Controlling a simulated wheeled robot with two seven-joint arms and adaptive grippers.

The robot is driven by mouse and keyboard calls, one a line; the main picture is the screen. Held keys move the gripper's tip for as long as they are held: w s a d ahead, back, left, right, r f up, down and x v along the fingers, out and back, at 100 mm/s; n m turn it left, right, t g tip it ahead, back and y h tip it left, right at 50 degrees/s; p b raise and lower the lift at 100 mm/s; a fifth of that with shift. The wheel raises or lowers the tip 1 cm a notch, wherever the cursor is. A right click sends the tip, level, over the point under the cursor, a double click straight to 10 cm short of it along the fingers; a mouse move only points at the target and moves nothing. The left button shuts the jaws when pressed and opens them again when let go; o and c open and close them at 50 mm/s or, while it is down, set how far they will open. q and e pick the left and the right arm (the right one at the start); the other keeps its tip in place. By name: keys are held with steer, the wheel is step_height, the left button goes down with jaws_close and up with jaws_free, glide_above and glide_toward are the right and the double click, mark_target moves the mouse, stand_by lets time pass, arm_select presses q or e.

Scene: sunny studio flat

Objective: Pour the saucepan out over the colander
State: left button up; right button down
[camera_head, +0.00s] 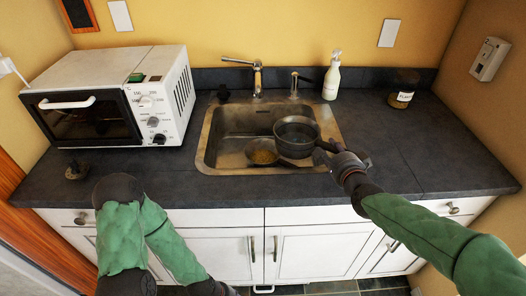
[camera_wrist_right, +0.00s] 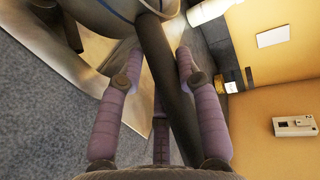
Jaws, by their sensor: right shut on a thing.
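The dark saucepan (camera_head: 297,137) is held over the right part of the sink, looking about level, with its open top showing. My right gripper (camera_head: 327,153) is shut on its handle. The right wrist view shows the long dark handle (camera_wrist_right: 160,62) running between my fingers (camera_wrist_right: 158,75), with the pan body (camera_wrist_right: 95,15) at the top edge. The colander (camera_head: 262,152), round with a yellowish inside, is low in the sink, left of the saucepan and nearer me. The saucepan may hide part of it. My left arm is bent at the left, its gripper outside the frame.
The steel sink (camera_head: 212,150) has a tap (camera_head: 257,78) behind it. A white toaster oven (camera_head: 115,95) stands left, a soap bottle (camera_head: 332,78) behind right and a labelled jar (camera_head: 402,93) at the far right. The dark counter (camera_head: 440,155) is clear at right.

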steer(key=shift+s+d+r, duration=0.75)
steer(key=shift+d+r, duration=0.15)
steer(key=shift+r, duration=0.15)
steer(key=shift+s+d+r, duration=0.75)
steer(key=shift+d+r, duration=0.1)
steer(key=shift+r, duration=0.2)
